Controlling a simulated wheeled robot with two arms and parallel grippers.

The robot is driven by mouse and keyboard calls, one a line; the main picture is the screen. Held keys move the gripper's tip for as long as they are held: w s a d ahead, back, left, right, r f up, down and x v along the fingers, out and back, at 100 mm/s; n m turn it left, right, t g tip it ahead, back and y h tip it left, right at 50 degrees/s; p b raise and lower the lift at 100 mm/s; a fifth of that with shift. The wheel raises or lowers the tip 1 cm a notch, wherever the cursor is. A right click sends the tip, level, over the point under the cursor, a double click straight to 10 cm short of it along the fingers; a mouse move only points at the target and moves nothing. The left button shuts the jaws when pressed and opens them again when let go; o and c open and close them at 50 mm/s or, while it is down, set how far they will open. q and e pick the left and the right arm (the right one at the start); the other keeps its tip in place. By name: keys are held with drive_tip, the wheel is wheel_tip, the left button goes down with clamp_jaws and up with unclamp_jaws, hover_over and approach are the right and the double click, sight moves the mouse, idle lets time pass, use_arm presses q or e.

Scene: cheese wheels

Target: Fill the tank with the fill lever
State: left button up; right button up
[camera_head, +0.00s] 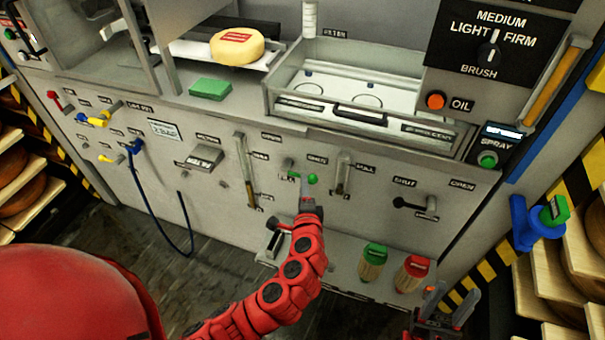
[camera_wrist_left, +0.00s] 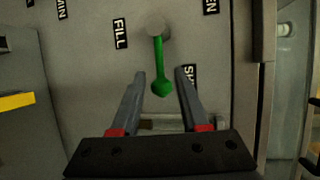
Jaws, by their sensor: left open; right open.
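The green fill lever (camera_wrist_left: 158,65) hangs from a round grey pivot in the left wrist view, beside the label FILL. In the head view its green knob (camera_head: 313,179) shows at my left gripper (camera_head: 306,188). In the left wrist view my left gripper (camera_wrist_left: 162,74) is open, with a finger on each side of the lever's lower end and gaps between. My right gripper (camera_head: 445,306) is open and empty at the lower right, away from the panel controls. Which vessel is the tank, and its level, I cannot tell.
A clear-walled basin (camera_head: 456,139) sits above the panel, with a cheese wheel (camera_head: 237,46) and green block (camera_head: 210,89) to its left. A black-knobbed shut/open lever (camera_head: 402,202) is right of the fill lever. Green (camera_head: 374,256) and red-capped (camera_head: 411,271) containers stand below.

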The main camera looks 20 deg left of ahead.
use_arm(q)
drive_tip(key=shift+x, duration=2.55)
drive_tip(key=shift+f, duration=0.1)
clamp_jaws()
